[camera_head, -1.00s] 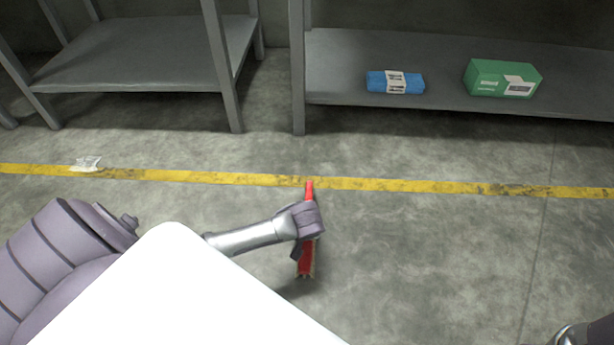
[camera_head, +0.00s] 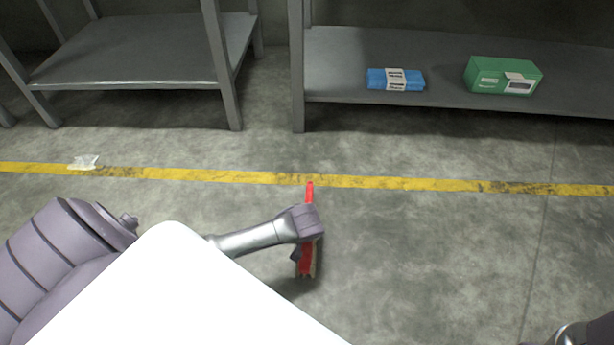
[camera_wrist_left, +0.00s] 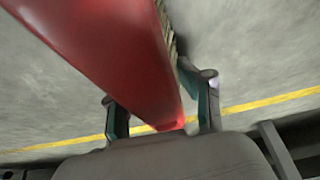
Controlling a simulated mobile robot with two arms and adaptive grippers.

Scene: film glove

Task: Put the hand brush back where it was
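The hand brush (camera_head: 306,262) is red with pale bristles. In the head view it points away from me, its narrow end near the yellow line and its wide end nearer me. My left gripper (camera_head: 308,238) is around its middle, seen from above, and the hand hides part of the brush. In the left wrist view the red brush (camera_wrist_left: 115,50) runs between the two fingers of the left gripper (camera_wrist_left: 162,112), which appear closed on it. Whether the brush touches the floor is unclear. My right gripper is out of view.
A yellow line (camera_head: 400,184) crosses the concrete floor. A crumpled clear-white piece (camera_head: 85,162) lies on it at left. Grey shelves stand behind; the right shelf (camera_head: 340,60) holds a blue pack (camera_head: 380,79) and a green box (camera_head: 490,77). Floor at right is clear.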

